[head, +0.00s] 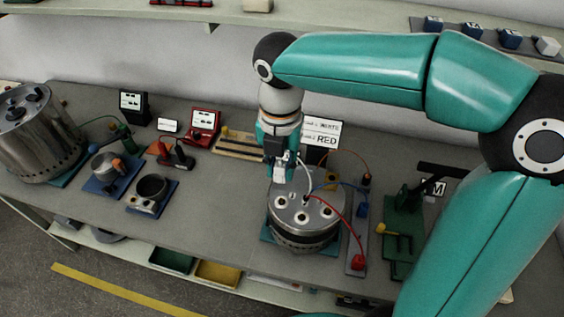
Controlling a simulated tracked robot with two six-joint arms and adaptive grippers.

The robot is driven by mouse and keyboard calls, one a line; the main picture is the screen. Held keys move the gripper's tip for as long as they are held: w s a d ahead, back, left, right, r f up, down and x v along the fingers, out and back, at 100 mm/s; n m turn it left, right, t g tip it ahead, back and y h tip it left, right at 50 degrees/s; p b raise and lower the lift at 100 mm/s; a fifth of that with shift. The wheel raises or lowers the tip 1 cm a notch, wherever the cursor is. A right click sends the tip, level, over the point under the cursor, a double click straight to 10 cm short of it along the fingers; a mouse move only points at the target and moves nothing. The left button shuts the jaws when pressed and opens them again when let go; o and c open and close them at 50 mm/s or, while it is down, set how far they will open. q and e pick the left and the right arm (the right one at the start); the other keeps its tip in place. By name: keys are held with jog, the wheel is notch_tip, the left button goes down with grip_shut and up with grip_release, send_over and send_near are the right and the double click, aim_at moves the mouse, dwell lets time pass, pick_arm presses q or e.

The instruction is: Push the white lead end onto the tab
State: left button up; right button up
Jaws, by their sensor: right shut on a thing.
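My right gripper (279,176) points down above the left rear of a round metal drum (306,240). It is shut on a small pale piece, which looks like the white lead end; the fingers partly hide it. The white lead (307,176) curves from beside the gripper down to the drum's top. The top carries several white ring fittings with dark centres. The tab is too small to make out, and I cannot tell whether the lead end touches anything. My left gripper is not in view.
A red lead (342,217) arcs from the drum to a grey strip (361,236) on its right. A green stand (403,225) is farther right. Pots and a large metal cylinder (38,135) are left.

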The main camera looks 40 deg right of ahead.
aim_at(282, 198)
jog(key=shift+s+f+b, duration=0.15)
jog(key=shift+f+b, duration=0.25)
jog(key=shift+f, duration=0.2)
jog(key=shift+f+b, duration=0.6)
jog(key=shift+f, duration=0.2)
jog(key=shift+f+b, duration=0.95)
jog(key=shift+f, duration=0.55)
jog(key=shift+f+b, duration=0.75)
jog(key=shift+f, duration=0.65)
jog(key=shift+r, duration=0.15)
jog(key=shift+r+p, duration=1.05)
jog(key=shift+p, duration=0.05)
